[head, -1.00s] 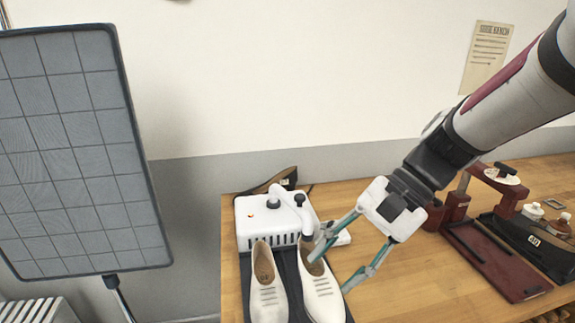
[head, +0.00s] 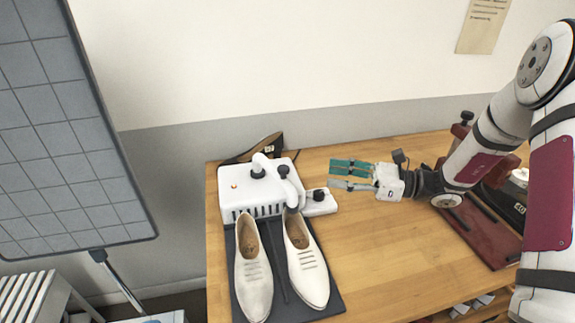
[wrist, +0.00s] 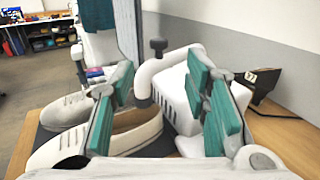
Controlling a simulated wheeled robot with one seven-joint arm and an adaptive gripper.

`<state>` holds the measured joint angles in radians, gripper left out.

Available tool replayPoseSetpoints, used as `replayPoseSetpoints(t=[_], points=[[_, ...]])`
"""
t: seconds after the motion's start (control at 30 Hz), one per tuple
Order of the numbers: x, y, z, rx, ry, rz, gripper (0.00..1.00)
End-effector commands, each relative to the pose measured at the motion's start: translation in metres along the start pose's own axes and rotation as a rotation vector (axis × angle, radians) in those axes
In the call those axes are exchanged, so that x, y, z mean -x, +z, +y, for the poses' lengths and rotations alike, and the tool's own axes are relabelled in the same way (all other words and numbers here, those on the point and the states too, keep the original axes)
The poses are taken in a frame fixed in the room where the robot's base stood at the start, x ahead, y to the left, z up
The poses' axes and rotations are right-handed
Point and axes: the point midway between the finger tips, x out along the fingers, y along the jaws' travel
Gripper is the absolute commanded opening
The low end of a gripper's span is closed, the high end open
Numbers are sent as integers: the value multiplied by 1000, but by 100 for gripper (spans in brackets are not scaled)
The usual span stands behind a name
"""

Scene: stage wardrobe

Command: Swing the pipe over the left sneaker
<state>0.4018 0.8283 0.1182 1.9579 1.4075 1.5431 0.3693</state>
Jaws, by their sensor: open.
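The pipe (head: 290,190) is a white bent tube with a black knob on top, running from the white machine (head: 236,201). Its end hangs over the heel opening of the right sneaker (head: 308,268). The left sneaker (head: 254,283) stands beside it, with no pipe over it. Both sneakers are cream-white, on a dark mat. My gripper (head: 333,176) is open and empty, right of the pipe and apart from it, fingers pointing left. In the wrist view, the pipe (wrist: 145,82) and its knob show between the two green fingertips (wrist: 160,78), beyond them.
A small white block with a black knob (head: 320,203) sits right of the machine, near my gripper. A tall grey gridded panel (head: 65,130) stands left of the table. The table's middle right is clear.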

Motion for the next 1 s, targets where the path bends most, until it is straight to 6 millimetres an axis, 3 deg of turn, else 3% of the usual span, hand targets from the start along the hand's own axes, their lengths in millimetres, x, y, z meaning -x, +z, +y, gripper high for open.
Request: replayPoseSetpoints(t=[0.6, 0.8, 1.0], points=[[-109, 1, 3, 1, 7, 2, 42], [-128, 0, 2, 2, 4, 3, 42], [-134, 0, 1, 2, 3, 3, 42]])
